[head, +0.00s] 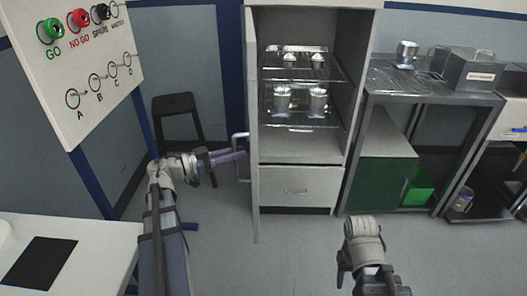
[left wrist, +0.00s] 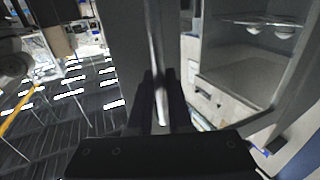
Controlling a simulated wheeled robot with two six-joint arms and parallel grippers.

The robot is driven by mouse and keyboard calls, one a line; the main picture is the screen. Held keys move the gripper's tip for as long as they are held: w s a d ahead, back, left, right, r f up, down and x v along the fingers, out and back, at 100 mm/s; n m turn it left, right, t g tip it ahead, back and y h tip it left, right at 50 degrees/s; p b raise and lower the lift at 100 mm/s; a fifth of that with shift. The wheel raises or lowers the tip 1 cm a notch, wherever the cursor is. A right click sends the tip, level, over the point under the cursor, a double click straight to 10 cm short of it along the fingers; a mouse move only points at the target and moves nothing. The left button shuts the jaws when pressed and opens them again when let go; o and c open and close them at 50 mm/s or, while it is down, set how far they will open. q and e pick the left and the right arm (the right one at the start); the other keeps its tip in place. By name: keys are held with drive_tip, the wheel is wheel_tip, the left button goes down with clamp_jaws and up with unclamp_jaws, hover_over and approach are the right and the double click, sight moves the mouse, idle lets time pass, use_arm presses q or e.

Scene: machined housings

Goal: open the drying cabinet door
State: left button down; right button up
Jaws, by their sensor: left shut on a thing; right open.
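The drying cabinet (head: 348,100) stands in the middle of the head view with its front uncovered. Its door (head: 253,130) is swung out toward me and shows nearly edge-on at the cabinet's left side. The door handle (head: 236,138) is a pale bar on the door's left face. My left gripper (head: 238,156) reaches it from the left and is shut on it. In the left wrist view the handle bar (left wrist: 157,60) runs between the dark fingers (left wrist: 160,105). My right gripper (head: 370,284) is open and empty at the bottom of the head view, away from the cabinet.
Metal housings (head: 283,98) sit on wire shelves inside the cabinet, above a closed drawer (head: 298,189). A metal bench (head: 385,90) stands to the right. A black stool (head: 180,118) is behind my left arm. A white table (head: 95,240) is at lower left. Floor before the cabinet is clear.

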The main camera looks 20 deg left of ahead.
use_arm(q)
drive_tip(key=s+a, duration=0.1)
drive_tip(key=a, duration=0.5)
drive_tip(key=shift+s, duration=0.4)
drive_tip(key=c, duration=0.8)
unclamp_jaws()
drive_tip(key=shift+c, duration=0.2)
drive_tip(key=v, duration=0.7)
drive_tip(key=shift+s+a, duration=0.25)
drive_tip(key=shift+s, duration=0.05)
